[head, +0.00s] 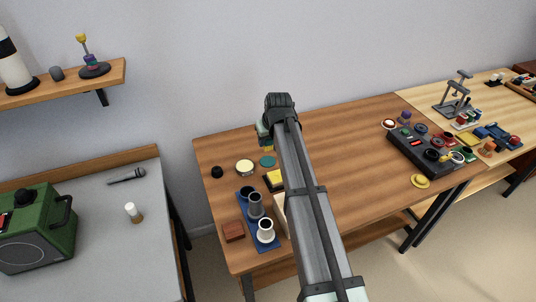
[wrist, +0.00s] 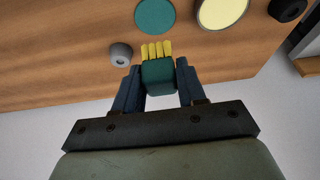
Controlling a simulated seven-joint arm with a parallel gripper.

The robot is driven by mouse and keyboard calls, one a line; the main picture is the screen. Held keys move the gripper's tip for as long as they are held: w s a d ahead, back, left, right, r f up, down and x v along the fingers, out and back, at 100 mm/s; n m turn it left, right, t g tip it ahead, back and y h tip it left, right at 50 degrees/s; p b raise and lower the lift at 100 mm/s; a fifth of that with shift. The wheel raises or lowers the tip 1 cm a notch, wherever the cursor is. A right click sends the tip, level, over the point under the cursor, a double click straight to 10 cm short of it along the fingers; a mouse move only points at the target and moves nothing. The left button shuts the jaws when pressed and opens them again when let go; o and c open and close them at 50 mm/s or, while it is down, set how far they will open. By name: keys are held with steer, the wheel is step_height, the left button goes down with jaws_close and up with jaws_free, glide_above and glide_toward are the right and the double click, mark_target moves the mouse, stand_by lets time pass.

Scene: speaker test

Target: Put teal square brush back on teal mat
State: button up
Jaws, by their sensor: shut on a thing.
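The teal square brush (wrist: 158,76) with yellow bristles is between the fingers of my gripper (wrist: 160,88) in the wrist view. The fingers are shut on its teal block, and the bristles point toward the top of the picture. The round teal mat (wrist: 155,17) lies flat on the wooden table, beyond the bristles and apart from them. In the head view the teal mat (head: 267,161) lies bare, just below my gripper (head: 264,136). The brush is mostly hidden by my arm there. Its height above the table is hard to tell.
A cream disc with dark rim (head: 245,168) and a black knob (head: 217,172) lie left of the mat. A small grey round thing (wrist: 120,54) is near the brush. A blue mat (head: 247,222) bears several cups. The table's middle right (head: 350,150) is clear.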

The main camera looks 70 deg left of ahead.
steer(key=shift+f, duration=3.25)
steer(key=o, duration=0.9)
steer(key=shift+f, duration=0.1)
steer(key=shift+o, duration=0.2)
steer(key=v, duration=1.2)
